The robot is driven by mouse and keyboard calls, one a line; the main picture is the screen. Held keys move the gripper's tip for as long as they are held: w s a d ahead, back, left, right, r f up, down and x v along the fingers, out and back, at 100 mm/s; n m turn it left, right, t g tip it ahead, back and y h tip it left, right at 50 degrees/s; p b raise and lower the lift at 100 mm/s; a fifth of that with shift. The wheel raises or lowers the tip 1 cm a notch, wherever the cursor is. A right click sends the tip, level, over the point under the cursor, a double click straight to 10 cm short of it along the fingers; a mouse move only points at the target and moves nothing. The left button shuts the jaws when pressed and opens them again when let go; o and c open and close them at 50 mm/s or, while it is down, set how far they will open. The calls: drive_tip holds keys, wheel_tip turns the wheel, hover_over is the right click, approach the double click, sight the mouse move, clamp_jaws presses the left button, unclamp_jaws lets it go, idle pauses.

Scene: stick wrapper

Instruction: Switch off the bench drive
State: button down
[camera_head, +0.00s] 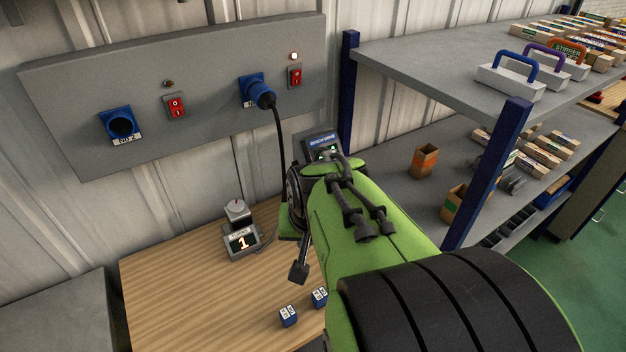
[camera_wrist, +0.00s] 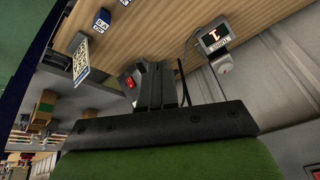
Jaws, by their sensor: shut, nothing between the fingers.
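The bench drive (camera_head: 322,143) is a dark box with a blue label and small green lit marks, partly behind my green arm in the head view. In the wrist view, a grey box (camera_wrist: 126,72) with a red switch (camera_wrist: 130,83) shows just left of my fingers. My gripper (camera_wrist: 152,68) is shut and empty, its fingers beside the switch in the picture. I cannot tell whether they touch the box. On the wall panel, a blue plug (camera_head: 260,93) with a black cable sits in the right socket. The red switch (camera_head: 295,77) beside it has a lit lamp (camera_head: 294,56) above.
A turns counter (camera_head: 243,242) reading 1 stands on the wooden bench (camera_head: 180,290). Two small blue blocks (camera_head: 288,316) lie near the front. The left socket (camera_head: 121,126) is empty, with another red switch (camera_head: 175,106) beside it. Shelving with a blue post (camera_head: 487,170) stands right.

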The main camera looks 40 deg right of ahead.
drive_tip(key=d+f+m+t, duration=0.2)
drive_tip(key=d+m, duration=0.4)
drive_tip(key=d, duration=0.4)
drive_tip(key=d+f+m+t+p, duration=0.1)
drive_tip(key=d+f+m+t, duration=0.1)
drive_tip(key=d+m, duration=0.4)
drive_tip(key=d+f, duration=0.1)
drive_tip(key=d, duration=0.4)
drive_tip(key=shift+y, duration=0.4)
drive_tip(key=shift+d, duration=0.1)
drive_tip(key=b+x, duration=0.1)
drive_tip(key=x, duration=0.3)
drive_tip(key=w+b+x, duration=0.1)
drive_tip(key=x, duration=0.4)
drive_tip(key=r+x, duration=0.1)
drive_tip(key=x, duration=0.3)
drive_tip(key=shift+w+d+f+b, duration=0.15)
drive_tip(key=shift+w+f+b, duration=0.1)
drive_tip(key=shift+w+b, duration=0.15)
